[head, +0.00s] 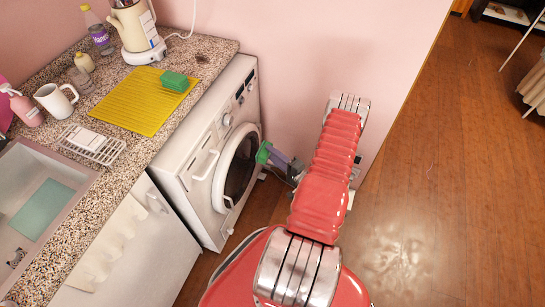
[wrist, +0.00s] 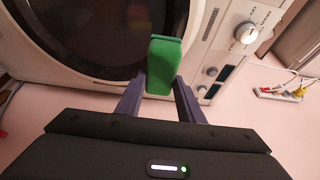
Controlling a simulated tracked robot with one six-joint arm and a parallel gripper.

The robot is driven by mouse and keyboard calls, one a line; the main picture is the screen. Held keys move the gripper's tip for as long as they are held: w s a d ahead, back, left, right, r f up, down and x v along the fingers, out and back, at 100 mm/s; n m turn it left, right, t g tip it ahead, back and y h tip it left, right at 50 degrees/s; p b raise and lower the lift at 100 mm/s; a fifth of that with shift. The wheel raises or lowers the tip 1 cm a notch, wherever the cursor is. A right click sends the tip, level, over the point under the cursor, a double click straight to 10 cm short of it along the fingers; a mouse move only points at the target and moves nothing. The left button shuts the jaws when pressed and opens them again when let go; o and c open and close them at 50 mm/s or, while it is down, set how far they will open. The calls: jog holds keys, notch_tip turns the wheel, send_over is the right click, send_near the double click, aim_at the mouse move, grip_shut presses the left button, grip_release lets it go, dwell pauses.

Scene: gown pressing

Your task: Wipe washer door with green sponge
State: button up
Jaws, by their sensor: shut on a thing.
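My gripper (head: 272,156) is shut on a green sponge (head: 264,152), held in front of the washer door (head: 236,168) at its right side. In the wrist view the sponge (wrist: 163,66) stands upright between the two fingers of my gripper (wrist: 160,90). It overlaps the right rim of the round, dark-glassed washer door (wrist: 85,30). I cannot tell whether the sponge touches the door. The door looks closed on the white washer (head: 197,163). A second green block, like a sponge (head: 174,80), lies on the yellow mat (head: 135,100).
The granite counter (head: 115,150) above the washer holds a kettle (head: 138,28), a white mug (head: 55,100), a wire rack (head: 92,145) and several bottles. A sink (head: 40,200) is at the left. A power strip (wrist: 280,92) lies by the wall. The wooden floor (head: 440,170) at right is clear.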

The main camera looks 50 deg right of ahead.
jog(key=w+a, duration=0.2)
jog(key=w, duration=0.4)
jog(key=shift+r, duration=2.6)
jog(key=shift+w+a, duration=0.1)
jog(key=shift+f, duration=1.25)
jog(key=shift+w+a, duration=0.15)
jog(key=shift+w, duration=0.4)
notch_tip(320, 180, down, 3)
jog(key=shift+w+a+r, duration=0.1)
jog(key=shift+a+r, duration=0.05)
